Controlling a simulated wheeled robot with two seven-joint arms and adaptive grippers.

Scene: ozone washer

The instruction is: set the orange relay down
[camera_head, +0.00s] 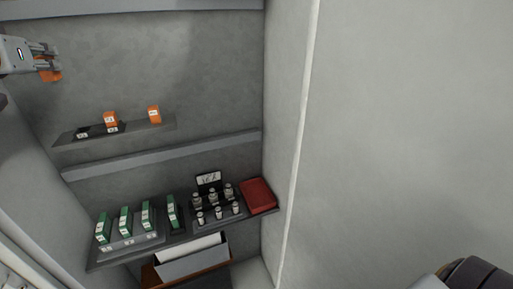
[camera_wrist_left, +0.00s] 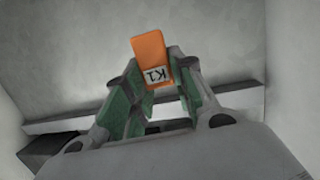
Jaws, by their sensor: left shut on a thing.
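My left gripper (camera_head: 50,63) is at the upper left of the head view, above and to the left of the small upper shelf (camera_head: 148,129). It is shut on an orange relay (camera_head: 51,76). In the left wrist view the relay (camera_wrist_left: 149,47) sits between the fingertips (camera_wrist_left: 160,85), tilted, with a white label reading K1. The relay is in the air, clear of the shelf. On that shelf are a black socket (camera_head: 82,132) at the left end, an orange relay (camera_head: 110,118) beside it, and another orange relay (camera_head: 154,114) further right. My right gripper is not in view.
A lower shelf (camera_head: 102,264) holds several green modules (camera_head: 125,220), small metal cylinders (camera_head: 213,195), a small sign (camera_head: 208,179) and a red box (camera_head: 258,195). A grey bin (camera_head: 192,264) is below. A pale wall (camera_head: 410,130) fills the right side.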

